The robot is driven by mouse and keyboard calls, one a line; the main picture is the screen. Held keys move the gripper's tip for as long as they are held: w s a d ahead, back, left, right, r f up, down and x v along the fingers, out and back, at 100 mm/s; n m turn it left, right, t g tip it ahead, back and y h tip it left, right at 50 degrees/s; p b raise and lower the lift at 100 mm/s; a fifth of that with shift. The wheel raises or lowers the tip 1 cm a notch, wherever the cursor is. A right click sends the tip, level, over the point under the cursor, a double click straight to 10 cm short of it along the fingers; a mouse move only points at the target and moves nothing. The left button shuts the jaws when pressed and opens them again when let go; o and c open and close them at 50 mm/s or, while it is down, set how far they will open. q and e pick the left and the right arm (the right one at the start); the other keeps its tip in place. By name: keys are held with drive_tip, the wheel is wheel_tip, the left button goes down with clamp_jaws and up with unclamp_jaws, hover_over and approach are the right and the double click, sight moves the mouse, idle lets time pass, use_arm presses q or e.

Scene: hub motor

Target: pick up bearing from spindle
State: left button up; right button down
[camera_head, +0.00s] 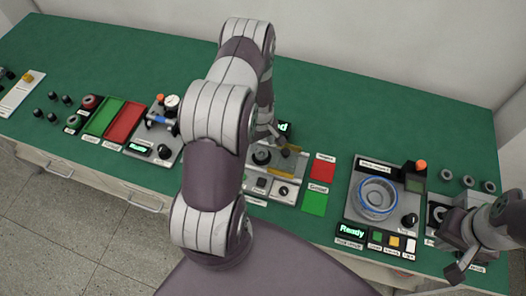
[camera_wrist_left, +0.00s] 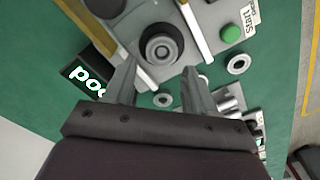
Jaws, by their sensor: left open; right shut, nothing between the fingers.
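A dark round spindle (camera_wrist_left: 161,43) with a lighter centre stands on a grey machine plate in the left wrist view. It shows as a small black round part in the head view (camera_head: 262,156). I cannot tell the bearing apart from the spindle here. My left gripper (camera_wrist_left: 158,70) is open and empty, its fingertips spread just short of the spindle. My right gripper (camera_head: 460,268) is shut and empty at the lower right, over the table's front edge.
Loose metal rings (camera_wrist_left: 238,63) lie near the machine. A red pad (camera_head: 322,167) and green pad (camera_head: 314,203) lie right of it. A station with a blue-rimmed ring (camera_head: 376,196) stands further right. Green and red trays (camera_head: 124,122) and a gauge fixture are left.

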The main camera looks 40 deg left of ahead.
sight(261, 152)
use_arm(q)
wheel_tip(261, 152, down, 4)
drive_tip(key=shift+s+p, duration=0.15)
drive_tip(key=shift+p, duration=0.6)
drive_tip(key=shift+a+f, duration=0.2)
drive_tip(key=shift+f, duration=0.15)
drive_tip(key=shift+d, duration=0.1)
drive_tip(key=c, duration=0.5)
drive_tip(key=shift+d+r, duration=0.1)
drive_tip(key=c, duration=0.3)
